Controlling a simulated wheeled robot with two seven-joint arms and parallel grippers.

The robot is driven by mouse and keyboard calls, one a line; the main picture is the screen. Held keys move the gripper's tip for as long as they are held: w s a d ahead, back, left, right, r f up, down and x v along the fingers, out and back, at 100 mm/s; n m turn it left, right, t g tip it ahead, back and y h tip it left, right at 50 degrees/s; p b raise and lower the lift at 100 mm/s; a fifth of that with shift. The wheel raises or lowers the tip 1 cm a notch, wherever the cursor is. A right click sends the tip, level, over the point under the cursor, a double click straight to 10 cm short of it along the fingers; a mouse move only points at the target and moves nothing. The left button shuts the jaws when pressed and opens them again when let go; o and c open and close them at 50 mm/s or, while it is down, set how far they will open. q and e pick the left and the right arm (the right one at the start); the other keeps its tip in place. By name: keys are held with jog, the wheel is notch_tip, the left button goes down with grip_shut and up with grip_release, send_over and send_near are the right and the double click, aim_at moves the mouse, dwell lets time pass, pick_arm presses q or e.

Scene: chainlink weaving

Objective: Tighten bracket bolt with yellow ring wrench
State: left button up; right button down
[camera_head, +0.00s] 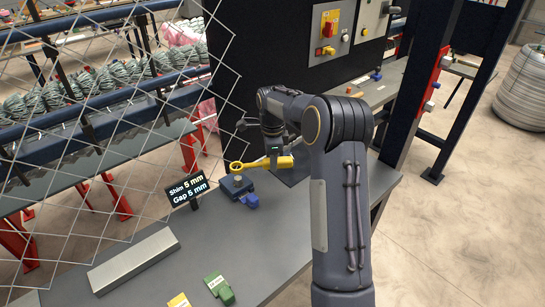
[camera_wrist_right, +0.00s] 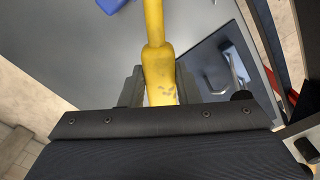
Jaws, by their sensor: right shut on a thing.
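The yellow ring wrench (camera_head: 262,163) is held by its handle in my right gripper (camera_head: 275,150), which is shut on it. The handle also shows in the right wrist view (camera_wrist_right: 159,65) between the fingers. The bracket sits on the grey bench top, and a blue edge of something shows at the top of the right wrist view. My left gripper is not in view.
A small black sign (camera_head: 188,192) reading "Shim 5 mm, Gap 5 mm" stands left of the bracket. A metal bar (camera_head: 135,260), a green block (camera_head: 219,289) and a yellow block (camera_head: 179,301) lie on the bench (camera_head: 215,245). Chain-link mesh (camera_head: 130,110) hangs at the left.

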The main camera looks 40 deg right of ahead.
jog(key=shift+f+b, duration=0.5)
jog(key=shift+f, duration=0.65)
jog(key=shift+f, duration=0.2)
jog(key=shift+f+b, duration=0.95)
jog(key=shift+f, duration=0.5)
jog(key=c, duration=1.8)
grip_release()
grip_shut()
